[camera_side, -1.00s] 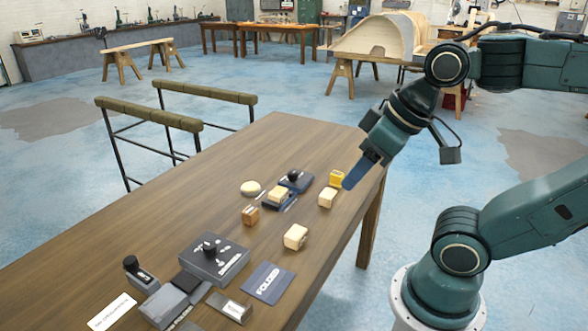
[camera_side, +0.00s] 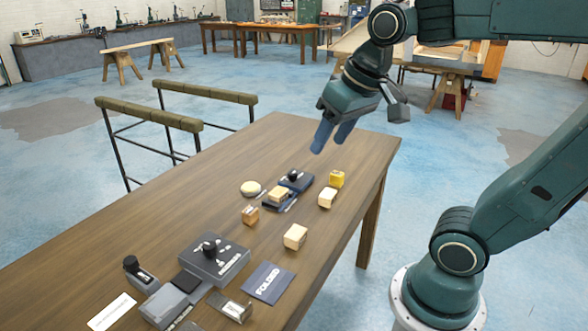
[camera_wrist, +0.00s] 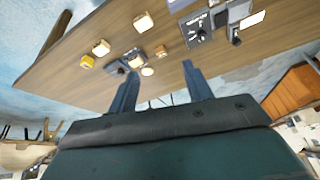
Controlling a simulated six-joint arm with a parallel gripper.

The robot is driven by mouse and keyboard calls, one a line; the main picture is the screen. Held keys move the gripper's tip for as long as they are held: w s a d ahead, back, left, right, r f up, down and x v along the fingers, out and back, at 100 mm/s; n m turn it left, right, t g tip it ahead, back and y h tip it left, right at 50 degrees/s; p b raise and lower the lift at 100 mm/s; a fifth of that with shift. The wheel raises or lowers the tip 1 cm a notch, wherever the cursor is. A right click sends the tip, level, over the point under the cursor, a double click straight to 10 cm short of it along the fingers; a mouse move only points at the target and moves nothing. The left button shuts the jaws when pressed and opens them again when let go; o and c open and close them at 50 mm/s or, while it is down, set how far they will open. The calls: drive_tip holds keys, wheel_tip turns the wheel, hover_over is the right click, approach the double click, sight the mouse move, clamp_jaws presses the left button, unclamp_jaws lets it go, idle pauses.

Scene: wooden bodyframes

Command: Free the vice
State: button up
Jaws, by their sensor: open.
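A small dark blue vice (camera_side: 300,182) with a black knob stands on the wooden table. A pale wooden block (camera_side: 278,194) sits on or between its jaws; I cannot tell how tightly. The vice also shows small in the wrist view (camera_wrist: 116,66), partly beyond my left finger, with the block (camera_wrist: 135,61) beside it. My gripper (camera_side: 332,138) is above the table's far right part, up and to the right of the vice. Its two blue fingers are apart and empty, also in the wrist view (camera_wrist: 161,74).
Near the vice are a yellow block (camera_side: 337,179), pale blocks (camera_side: 327,197) (camera_side: 295,236), a brown block (camera_side: 250,214) and a round pale piece (camera_side: 251,188). A grey box with a knob (camera_side: 213,259) and a "FOLDED" plate (camera_side: 268,282) lie nearer. The table's far end (camera_side: 290,135) is clear.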

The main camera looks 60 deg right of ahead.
drive_tip(key=w+d+m+g, duration=0.1)
drive_tip(key=w+d+m, duration=0.35)
drive_tip(key=w, duration=0.45)
drive_tip(key=m+g, duration=0.4)
drive_tip(key=m, duration=0.6)
hover_over(293, 173)
wheel_tip(293, 173, down, 15)
drive_tip(key=shift+w+d+f+n, duration=0.1)
drive_tip(key=shift+d+n, duration=0.05)
drive_tip(key=shift+n, duration=0.1)
wheel_tip(293, 173, down, 14)
drive_tip(key=shift+r, duration=0.1)
drive_tip(key=shift+c, duration=0.4)
